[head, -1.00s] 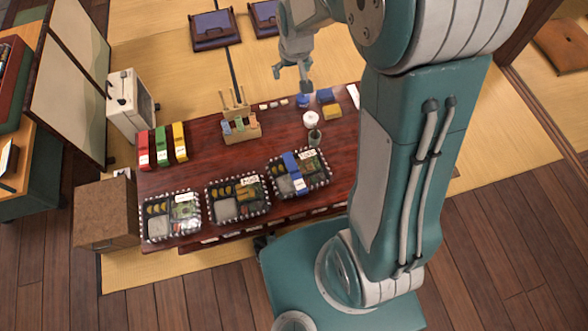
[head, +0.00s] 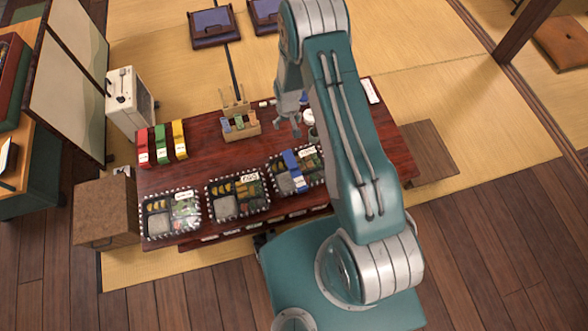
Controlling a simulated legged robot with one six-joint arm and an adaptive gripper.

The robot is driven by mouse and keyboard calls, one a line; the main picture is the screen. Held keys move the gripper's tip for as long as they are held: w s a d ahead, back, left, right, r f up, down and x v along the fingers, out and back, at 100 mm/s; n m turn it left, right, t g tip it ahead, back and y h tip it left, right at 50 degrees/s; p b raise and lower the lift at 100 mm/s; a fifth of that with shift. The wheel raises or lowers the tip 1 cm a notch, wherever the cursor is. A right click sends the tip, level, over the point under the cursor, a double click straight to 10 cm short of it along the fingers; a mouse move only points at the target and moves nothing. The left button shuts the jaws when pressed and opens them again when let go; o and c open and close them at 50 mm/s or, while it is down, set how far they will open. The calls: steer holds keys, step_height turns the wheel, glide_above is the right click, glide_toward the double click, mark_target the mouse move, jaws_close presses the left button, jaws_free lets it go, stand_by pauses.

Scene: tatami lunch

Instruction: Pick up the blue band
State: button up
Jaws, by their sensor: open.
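The blue band (head: 292,164) lies across the rightmost bento box (head: 276,164), running front to back over it. My gripper (head: 293,129) is open and empty, above the table just behind that box and apart from the band. My arm hides the right part of the box. Red (head: 143,148), green (head: 161,145) and yellow (head: 179,140) bands lie side by side at the table's left.
Two more bento boxes, the left one (head: 171,239) and the middle one (head: 209,200), line the front edge of the dark red table (head: 215,155). A wooden holder (head: 240,127) stands at the back. A white cup (head: 308,117) is beside my arm.

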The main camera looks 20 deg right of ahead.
steer(key=g, duration=0.1)
glide_toward(294, 167)
steer(key=shift+a, duration=0.35)
step_height(294, 167, down, 6)
steer(key=shift+r, duration=0.1)
steer(key=shift+d+f, duration=0.2)
steer(key=shift+f, duration=1.1)
steer(key=shift+d+f, duration=0.15)
steer(key=shift+f, duration=1.1)
steer(key=c, duration=1)
